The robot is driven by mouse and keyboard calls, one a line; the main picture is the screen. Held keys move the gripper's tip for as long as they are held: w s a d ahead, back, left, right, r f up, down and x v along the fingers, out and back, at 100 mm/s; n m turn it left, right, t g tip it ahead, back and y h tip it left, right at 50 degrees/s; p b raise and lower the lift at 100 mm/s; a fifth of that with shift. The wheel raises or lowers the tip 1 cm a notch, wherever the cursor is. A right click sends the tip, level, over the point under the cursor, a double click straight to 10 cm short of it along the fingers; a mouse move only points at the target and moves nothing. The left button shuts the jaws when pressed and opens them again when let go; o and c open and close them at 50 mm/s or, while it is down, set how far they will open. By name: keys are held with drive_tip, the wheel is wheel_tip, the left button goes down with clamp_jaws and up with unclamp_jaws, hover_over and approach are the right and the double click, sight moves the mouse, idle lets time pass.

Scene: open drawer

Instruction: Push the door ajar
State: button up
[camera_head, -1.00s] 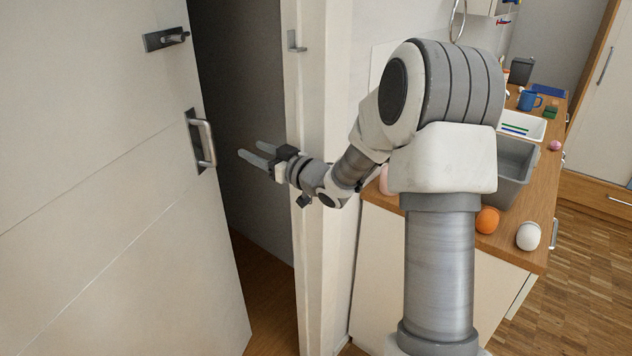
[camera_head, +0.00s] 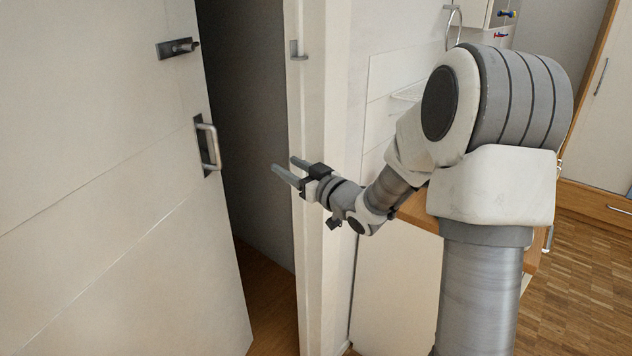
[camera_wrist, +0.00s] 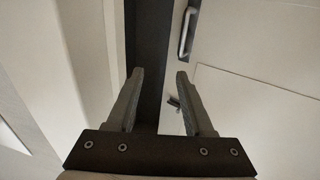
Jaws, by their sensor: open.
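The white door (camera_head: 110,200) stands partly open at the left of the head view, with a dark gap between it and the frame. It carries a pull handle (camera_head: 209,147) near its free edge and a latch fitting (camera_head: 177,48) above. My gripper (camera_head: 282,168) is open and empty, in front of the gap by the door frame, to the right of the handle and apart from it. In the wrist view, the open fingers (camera_wrist: 157,85) point toward the gap, and the handle (camera_wrist: 187,32) shows beyond the right finger. The door (camera_wrist: 250,110) fills the right side there.
The white door frame (camera_head: 313,180) stands close to my gripper, with a small metal catch (camera_head: 297,50) on it. A wooden counter (camera_head: 420,212) is partly hidden behind my arm. Wooden floor (camera_head: 268,290) shows through the gap.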

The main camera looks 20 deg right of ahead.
drive_tip(key=v, duration=0.6)
drive_tip(key=shift+s+d, duration=0.15)
drive_tip(key=s+d+r+m+g+h+p, duration=0.1)
drive_tip(key=s+d+r+m+h+p, duration=0.1)
drive_tip(key=s+r+h+p, duration=0.3)
drive_tip(key=d+r+m+g+h+p, duration=0.1)
drive_tip(key=r+m+h, duration=0.15)
drive_tip(key=r, duration=0.45)
drive_tip(key=s+a+g+p, duration=0.2)
drive_tip(key=s+g+p, duration=0.1)
drive_tip(key=s, duration=1)
drive_tip(key=s+a+g+p, duration=0.3)
drive_tip(key=s+g, duration=0.2)
drive_tip(key=s, duration=0.8)
drive_tip(key=shift+s+r+m+g, duration=0.25)
drive_tip(key=shift+m+g, duration=0.05)
drive_tip(key=shift+m, duration=0.15)
